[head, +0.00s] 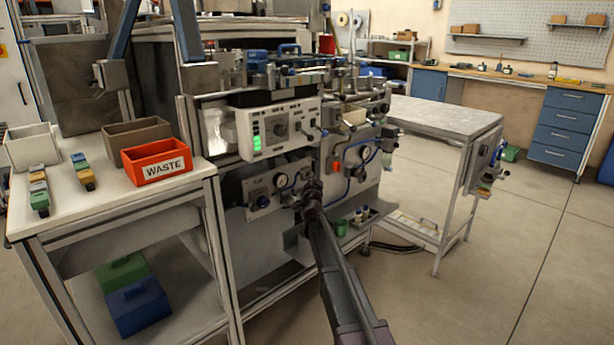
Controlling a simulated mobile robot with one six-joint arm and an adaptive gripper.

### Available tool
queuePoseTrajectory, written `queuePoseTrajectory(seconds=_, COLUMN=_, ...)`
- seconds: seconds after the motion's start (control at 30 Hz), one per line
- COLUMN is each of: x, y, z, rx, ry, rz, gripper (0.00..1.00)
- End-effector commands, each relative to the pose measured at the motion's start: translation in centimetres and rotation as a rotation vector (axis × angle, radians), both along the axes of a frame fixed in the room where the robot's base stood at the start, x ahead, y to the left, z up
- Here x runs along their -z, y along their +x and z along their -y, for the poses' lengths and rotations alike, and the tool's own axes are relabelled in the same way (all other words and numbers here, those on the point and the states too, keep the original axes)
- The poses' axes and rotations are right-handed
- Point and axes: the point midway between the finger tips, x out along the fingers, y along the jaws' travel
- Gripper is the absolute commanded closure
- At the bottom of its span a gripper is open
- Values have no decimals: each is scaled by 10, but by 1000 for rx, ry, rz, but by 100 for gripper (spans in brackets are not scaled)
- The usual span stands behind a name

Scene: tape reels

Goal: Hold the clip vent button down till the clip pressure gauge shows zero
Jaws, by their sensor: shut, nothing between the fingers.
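My gripper (311,188) is shut and empty, at the front of the machine's lower grey panel. It is small and dark in the view. A round white-faced gauge (281,181) sits on that panel, just left of my gripper. Its needle is too small to read. A blue knob (263,201) is below and left of this gauge. A second round gauge (366,152) is on the panel to the right, near an orange-red button (337,167). I cannot tell which gauge is the clip pressure gauge. The clip vent button cannot be made out; my gripper covers part of the panel. Contact cannot be told.
A white control box (278,127) with green lights juts out above my gripper. A side table at left holds an orange WASTE bin (157,161). A small green cup (341,227) stands on a low shelf right of my arm. The floor at right is mostly clear.

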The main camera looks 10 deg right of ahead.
Motion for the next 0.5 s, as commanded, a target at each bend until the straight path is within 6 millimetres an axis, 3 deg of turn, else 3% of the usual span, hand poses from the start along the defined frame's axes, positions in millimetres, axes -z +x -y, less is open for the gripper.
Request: queuePoseTrajectory(seconds=0.5, x=0, y=-8, z=6, rx=0, ry=1, rz=0, gripper=100)
